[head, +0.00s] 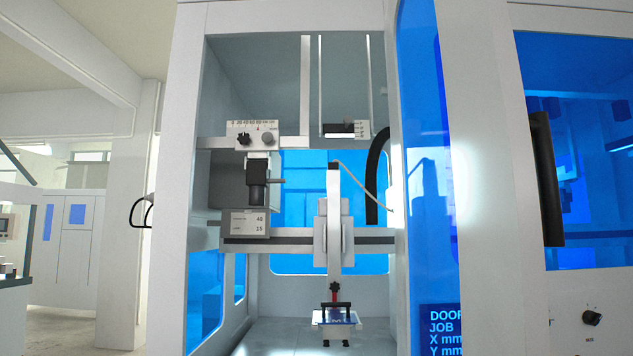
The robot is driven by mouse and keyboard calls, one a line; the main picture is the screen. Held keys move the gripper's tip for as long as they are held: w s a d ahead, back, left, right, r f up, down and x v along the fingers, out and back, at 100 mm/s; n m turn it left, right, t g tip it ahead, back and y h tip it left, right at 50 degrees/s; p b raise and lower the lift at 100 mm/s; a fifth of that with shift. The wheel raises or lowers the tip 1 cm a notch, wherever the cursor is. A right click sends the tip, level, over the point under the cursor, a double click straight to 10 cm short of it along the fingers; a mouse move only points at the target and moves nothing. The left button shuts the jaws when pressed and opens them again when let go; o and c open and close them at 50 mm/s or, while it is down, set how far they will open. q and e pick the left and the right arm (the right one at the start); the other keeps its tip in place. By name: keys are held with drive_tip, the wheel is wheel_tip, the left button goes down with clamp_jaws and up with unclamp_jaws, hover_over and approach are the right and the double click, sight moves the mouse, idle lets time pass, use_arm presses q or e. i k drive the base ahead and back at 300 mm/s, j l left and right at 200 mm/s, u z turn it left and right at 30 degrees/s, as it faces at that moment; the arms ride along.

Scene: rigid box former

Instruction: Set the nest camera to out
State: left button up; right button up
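What looks like the nest camera (257,170), a dark cylinder pointing down, hangs inside the open bay of the white machine. Above it is a white scale plate (252,127) with fine marks, fixed at a crossbar. A black knob (243,138) and a grey knob (269,138) sit on the plate's lower part. The scale's markings are too small to read, so I cannot tell the camera's setting. A grey label plate (244,223) below shows 40 and 15. Neither of my grippers is in view.
A horizontal rail (290,240) and a vertical slide (334,215) cross the bay. A small white holder (336,324) with black parts stands low in front. A blue-tinted panel (425,150) and a black door handle (546,180) are at the right. The bay's front opening looks clear.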

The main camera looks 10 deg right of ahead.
sight(257, 173)
drive_tip(key=i+j+z, duration=0.2)
drive_tip(key=j+z, duration=0.25)
drive_tip(key=i+j+z, duration=0.1)
drive_tip(key=j+z, duration=0.3)
drive_tip(key=j, duration=0.2)
drive_tip(key=j+z, duration=0.45)
drive_tip(key=j, duration=0.15)
drive_tip(key=j+z, duration=0.4)
drive_tip(key=j, duration=0.2)
